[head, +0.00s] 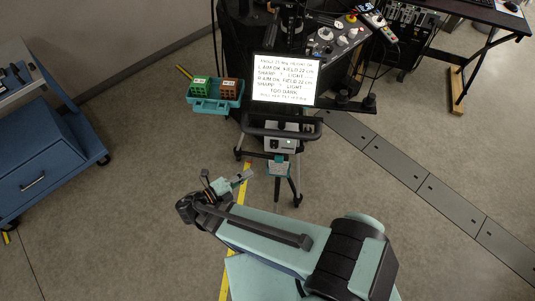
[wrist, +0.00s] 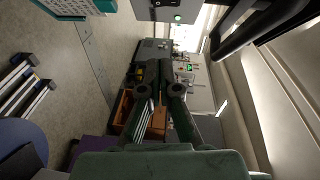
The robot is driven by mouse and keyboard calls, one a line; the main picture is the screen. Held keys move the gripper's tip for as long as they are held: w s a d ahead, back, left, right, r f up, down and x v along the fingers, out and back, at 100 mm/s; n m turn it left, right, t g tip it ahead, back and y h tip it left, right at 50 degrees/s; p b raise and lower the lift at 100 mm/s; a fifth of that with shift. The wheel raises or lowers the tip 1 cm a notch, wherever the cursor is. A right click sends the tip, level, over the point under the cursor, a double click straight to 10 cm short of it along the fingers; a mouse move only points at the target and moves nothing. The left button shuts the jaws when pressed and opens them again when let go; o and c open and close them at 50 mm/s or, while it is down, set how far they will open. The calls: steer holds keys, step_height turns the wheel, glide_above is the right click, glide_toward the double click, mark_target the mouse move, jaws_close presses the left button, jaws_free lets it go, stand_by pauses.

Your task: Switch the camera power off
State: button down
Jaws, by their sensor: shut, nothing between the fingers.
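A small grey-white box (head: 280,144) sits on a tripod stand below a lit text screen (head: 286,79) in the head view. It may be the camera power unit, but its switch is too small to make out. In the wrist view a grey box (wrist: 166,10) with a small green light shows at the top edge, likely the same unit. My gripper (head: 206,177) is left of and nearer than the tripod, apart from it.
A teal tray (head: 215,104) holds a green block (head: 200,84) and a brown block (head: 229,88). A control panel (head: 338,38) stands behind. A blue cart (head: 40,160) is at left; open floor lies between.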

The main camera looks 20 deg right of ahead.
mark_target(274, 145)
steer(key=shift+d, duration=0.15)
steer(key=w+p+x, duration=0.1)
steer(key=x, duration=0.3)
steer(key=p+x, duration=0.2)
steer(key=x, duration=0.2)
steer(key=w+a+p+x, duration=0.1)
steer(key=x, duration=0.3)
steer(key=shift+w+d+f+p, duration=0.15)
steer(key=shift+w+p, duration=0.25)
steer(key=shift+w+d+f, duration=0.1)
steer(key=shift+d, duration=0.05)
